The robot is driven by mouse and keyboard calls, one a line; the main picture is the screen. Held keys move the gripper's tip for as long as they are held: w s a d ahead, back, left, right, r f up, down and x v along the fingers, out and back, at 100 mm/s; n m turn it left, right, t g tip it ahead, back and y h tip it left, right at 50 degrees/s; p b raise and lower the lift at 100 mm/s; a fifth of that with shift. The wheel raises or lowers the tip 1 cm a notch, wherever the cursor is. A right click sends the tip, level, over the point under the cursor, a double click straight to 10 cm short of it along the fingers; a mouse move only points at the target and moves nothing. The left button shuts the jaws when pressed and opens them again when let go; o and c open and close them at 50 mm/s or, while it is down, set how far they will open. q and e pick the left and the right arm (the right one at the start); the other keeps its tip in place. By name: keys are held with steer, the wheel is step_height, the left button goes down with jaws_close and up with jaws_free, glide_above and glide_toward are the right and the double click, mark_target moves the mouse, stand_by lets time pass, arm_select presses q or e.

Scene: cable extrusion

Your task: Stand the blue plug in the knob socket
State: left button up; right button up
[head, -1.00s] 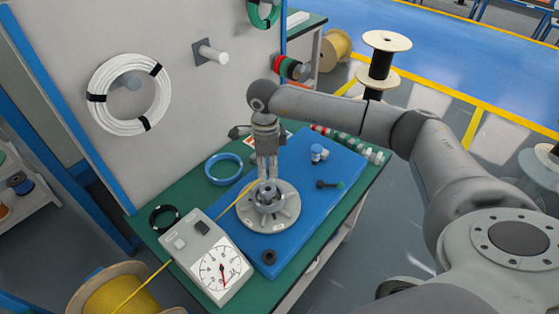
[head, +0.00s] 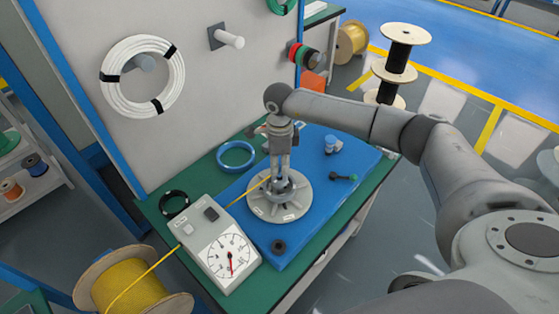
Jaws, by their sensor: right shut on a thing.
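A small plug with a blue top and pale body (head: 332,145) stands on the blue mat (head: 312,222), right of my right gripper and apart from it. A round grey disc (head: 265,211) with a raised hub lies on the mat. My right gripper (head: 281,180) points straight down over the hub, its fingers close together and shut on a part at the disc's centre. The fingers hide much of that part, so its shape is unclear. I cannot tell for sure where the knob socket is. My left gripper is not in view.
A dial gauge box (head: 220,245) stands left of the disc, with a yellow cable from a spool (head: 130,290). A wall panel (head: 190,90) rises behind.

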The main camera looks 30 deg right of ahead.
steer(key=shift+f, duration=0.1)
steer(key=shift+f, duration=0.1)
stand_by(0.5)
steer(key=shift+f+b, duration=0.85)
steer(key=shift+b, duration=0.05)
steer(key=shift+f+b, duration=0.4)
steer(key=shift+b, duration=0.1)
stand_by(0.3)
steer(key=o, duration=0.9)
